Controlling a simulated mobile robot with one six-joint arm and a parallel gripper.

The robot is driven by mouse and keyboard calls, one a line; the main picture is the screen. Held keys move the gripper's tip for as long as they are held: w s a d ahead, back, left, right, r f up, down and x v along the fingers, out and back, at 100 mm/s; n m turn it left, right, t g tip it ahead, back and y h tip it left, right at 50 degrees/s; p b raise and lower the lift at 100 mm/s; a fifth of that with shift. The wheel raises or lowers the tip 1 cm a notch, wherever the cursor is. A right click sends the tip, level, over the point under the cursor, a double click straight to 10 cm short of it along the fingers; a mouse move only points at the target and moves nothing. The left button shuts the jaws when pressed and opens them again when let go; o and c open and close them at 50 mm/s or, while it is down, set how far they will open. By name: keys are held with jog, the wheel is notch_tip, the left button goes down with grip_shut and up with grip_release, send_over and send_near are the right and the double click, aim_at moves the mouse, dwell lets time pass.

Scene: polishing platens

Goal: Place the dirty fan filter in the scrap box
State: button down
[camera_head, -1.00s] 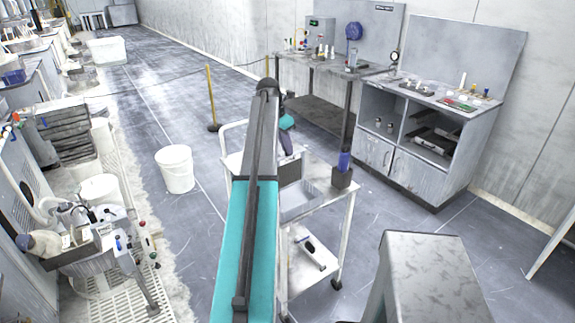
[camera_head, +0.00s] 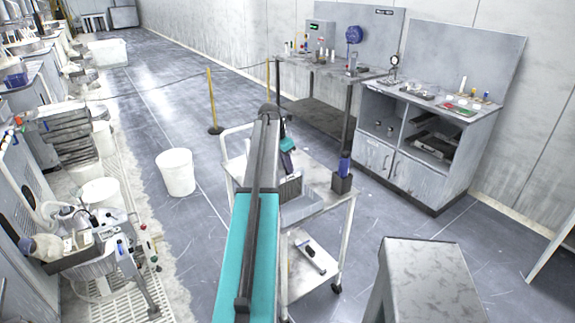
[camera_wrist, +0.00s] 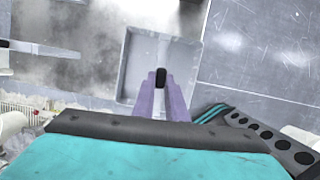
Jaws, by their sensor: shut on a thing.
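My gripper (camera_wrist: 161,88) has purple fingers, close together on a small dark end of a thing, which I take as the dirty fan filter (camera_wrist: 160,76). In the head view the filter is a dark grey panel (camera_head: 290,189), upright below my gripper (camera_head: 289,170). It is over or partly inside a shallow grey open box (camera_head: 305,208) on the white cart. That box, likely the scrap box, also shows in the wrist view (camera_wrist: 130,65), with a bare floor around the fingers. I cannot tell whether the filter touches it.
The cart (camera_head: 335,208) also carries a dark holder with a blue-topped item (camera_head: 343,180) right of the box. A white bucket (camera_head: 176,172) stands on the floor to the left. A yellow post (camera_head: 212,100) and workbench (camera_head: 330,68) stand behind.

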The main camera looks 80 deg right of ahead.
jog(key=shift+f, duration=0.65)
jog(key=c, duration=1.7)
grip_release()
jog(key=shift+c, duration=0.2)
jog(key=shift+r, duration=0.2)
jog(key=b+v, duration=0.3)
jog(key=v, duration=0.8)
jog(key=shift+a+r, duration=0.15)
jog(key=shift+r, duration=0.25)
